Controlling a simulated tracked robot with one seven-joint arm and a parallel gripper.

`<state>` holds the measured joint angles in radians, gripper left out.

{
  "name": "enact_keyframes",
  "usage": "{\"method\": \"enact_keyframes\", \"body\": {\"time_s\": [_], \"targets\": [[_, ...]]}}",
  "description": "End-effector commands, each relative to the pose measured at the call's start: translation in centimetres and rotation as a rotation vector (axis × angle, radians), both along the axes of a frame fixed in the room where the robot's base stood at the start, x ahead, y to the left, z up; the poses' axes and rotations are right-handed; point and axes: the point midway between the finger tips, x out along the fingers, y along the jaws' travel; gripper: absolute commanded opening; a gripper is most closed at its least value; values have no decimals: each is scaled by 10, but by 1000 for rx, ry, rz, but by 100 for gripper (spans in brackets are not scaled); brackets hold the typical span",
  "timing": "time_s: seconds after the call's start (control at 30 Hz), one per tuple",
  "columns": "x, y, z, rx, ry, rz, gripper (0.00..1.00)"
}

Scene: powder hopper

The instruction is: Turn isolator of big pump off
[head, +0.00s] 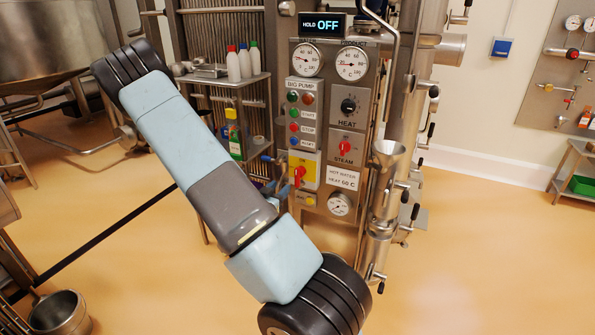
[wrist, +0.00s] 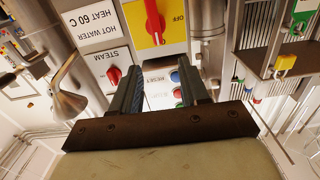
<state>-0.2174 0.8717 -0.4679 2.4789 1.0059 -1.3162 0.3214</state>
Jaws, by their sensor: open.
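The big pump isolator is a red handle on a yellow plate (head: 305,160) in the middle of the panel in the head view, below the BIG PUMP buttons. In the inverted wrist view the red isolator handle (wrist: 153,18) is at the top, upright in line with the panel, with OFF printed to its right. My gripper (wrist: 158,66) shows in the wrist view with its two fingers apart and nothing between them. The fingertips lie below the handle in that picture, over the button area, apart from the handle.
The red STEAM switch (head: 344,148) and HEAT knob (head: 348,106) are right of the isolator. A steel funnel (head: 386,153) and pipes stand at the panel's right. A shelf with bottles (head: 233,66) is at its left. A yellow padlock (wrist: 285,62) hangs nearby.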

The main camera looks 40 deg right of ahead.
Motion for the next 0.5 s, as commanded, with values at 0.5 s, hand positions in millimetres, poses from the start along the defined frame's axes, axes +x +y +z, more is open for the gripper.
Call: {"method": "enact_keyframes", "body": {"time_s": [0.5], "targets": [[18,-54,0,-29,0,-7,45]]}}
